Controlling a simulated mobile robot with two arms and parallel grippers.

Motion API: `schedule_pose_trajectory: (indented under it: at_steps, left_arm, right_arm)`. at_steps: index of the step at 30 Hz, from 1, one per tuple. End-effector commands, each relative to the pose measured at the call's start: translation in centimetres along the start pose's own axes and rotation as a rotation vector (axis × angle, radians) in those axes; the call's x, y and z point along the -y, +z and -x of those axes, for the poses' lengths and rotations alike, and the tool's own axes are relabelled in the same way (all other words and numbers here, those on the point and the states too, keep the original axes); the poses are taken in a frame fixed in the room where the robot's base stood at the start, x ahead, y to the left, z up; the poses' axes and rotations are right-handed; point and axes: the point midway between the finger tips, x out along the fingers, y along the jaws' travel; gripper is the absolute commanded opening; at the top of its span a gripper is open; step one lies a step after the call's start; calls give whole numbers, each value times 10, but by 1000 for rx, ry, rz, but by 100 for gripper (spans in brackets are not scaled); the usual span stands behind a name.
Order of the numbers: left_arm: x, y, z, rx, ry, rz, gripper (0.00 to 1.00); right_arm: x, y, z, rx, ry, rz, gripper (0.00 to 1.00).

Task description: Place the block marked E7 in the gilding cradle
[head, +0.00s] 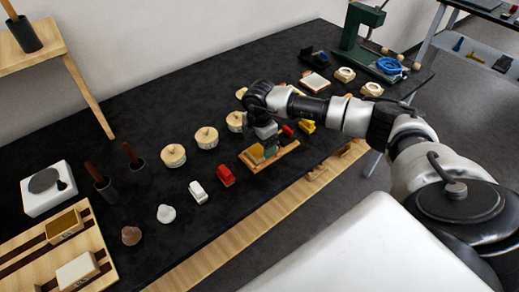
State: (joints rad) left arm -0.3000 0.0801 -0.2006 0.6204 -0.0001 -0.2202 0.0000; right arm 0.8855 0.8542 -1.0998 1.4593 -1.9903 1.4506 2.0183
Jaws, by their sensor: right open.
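My right gripper (267,144) is open and points down over a small wooden tray (287,149) near the table's front edge. A tan block (64,224) and a cream block (77,271) sit on a slatted wooden board (103,252) at the lower left. No E7 mark is readable, and I cannot tell for sure which holder is the gilding cradle. My left gripper is out of view.
A red block (226,176), a white block (198,192) and two small lumps stand left of the tray. Several round lidded pots (173,155) stand behind. A red piece (287,131) and a yellow piece (306,126) are close right. Dark tabletop (210,85) is clear at the back.

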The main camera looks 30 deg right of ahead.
Motion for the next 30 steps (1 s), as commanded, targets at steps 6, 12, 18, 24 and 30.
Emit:
schedule_pose_trajectory:
  at_steps: [6,12,18,24,30]
  left_arm:
    - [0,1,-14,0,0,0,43]
    - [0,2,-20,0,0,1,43]
    - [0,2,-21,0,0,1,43]
    - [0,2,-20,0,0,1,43]
    - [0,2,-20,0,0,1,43]
  right_arm:
    - [-1,0,47,1,6,1,84]
    - [0,0,77,1,3,1,84]
    - [0,0,87,1,0,1,84]
    - [0,0,87,1,0,1,84]
    - [0,0,87,1,0,1,84]
